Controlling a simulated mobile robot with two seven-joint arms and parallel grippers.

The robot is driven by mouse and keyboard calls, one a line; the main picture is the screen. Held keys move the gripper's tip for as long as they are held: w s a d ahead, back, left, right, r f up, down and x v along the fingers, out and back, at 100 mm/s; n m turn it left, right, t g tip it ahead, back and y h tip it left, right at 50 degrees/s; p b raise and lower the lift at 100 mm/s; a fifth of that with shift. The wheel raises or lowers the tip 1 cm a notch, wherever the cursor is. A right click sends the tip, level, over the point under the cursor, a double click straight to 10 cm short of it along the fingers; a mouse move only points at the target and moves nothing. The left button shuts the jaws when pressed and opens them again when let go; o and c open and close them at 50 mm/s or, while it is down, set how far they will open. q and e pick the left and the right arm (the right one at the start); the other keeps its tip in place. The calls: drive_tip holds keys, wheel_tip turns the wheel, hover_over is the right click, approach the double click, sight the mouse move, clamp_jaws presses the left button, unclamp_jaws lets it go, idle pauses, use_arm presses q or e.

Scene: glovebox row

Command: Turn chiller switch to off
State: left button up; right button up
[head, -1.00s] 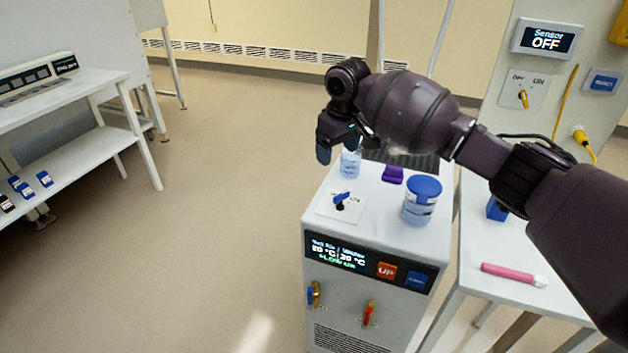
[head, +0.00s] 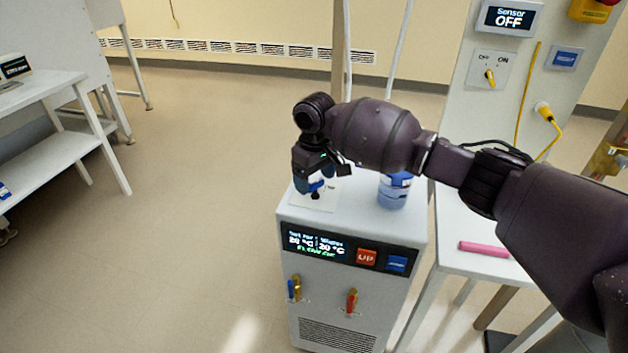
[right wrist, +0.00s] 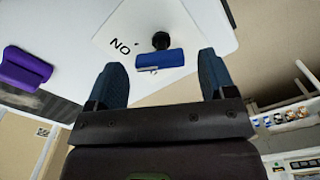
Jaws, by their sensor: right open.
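The chiller (head: 352,228) is a white box unit with a lit display and red and blue buttons on its front. Its switch has a blue handle (right wrist: 160,60) on a black stem, set on a white plate (right wrist: 150,25) marked "NO" upside down in the right wrist view. My right gripper (head: 314,186) is right at the switch on the chiller's top. In the right wrist view its two blue fingers (right wrist: 163,75) are apart, with the handle just ahead between them and not clasped. The gripper hides part of the switch in the head view. My left gripper is out of view.
A blue-lidded jar (head: 393,194) stands on the chiller, right of the switch. A pink marker (head: 484,249) lies on the white side table. A wall panel (head: 490,77) shows "Sensor OFF". Floor left of the chiller is clear.

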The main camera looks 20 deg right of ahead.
drive_tip(key=shift+f, duration=0.35)
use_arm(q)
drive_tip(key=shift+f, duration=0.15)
use_arm(e)
drive_tip(key=c, duration=0.9)
drive_tip(key=shift+r+n+p, duration=0.15)
drive_tip(key=shift+n+p, duration=0.4)
drive_tip(key=shift+n, duration=0.45)
drive_tip(key=shift+c, duration=0.2)
drive_tip(key=n+p, duration=0.1)
drive_tip(key=n, duration=0.2)
drive_tip(key=shift+a, duration=0.1)
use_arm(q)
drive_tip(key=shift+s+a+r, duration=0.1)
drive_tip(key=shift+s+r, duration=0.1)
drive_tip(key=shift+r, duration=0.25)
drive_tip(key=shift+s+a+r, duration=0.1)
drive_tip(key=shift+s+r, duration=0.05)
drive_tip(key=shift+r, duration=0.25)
use_arm(e)
drive_tip(key=shift+n, duration=0.4)
drive_tip(key=shift+f, duration=0.2)
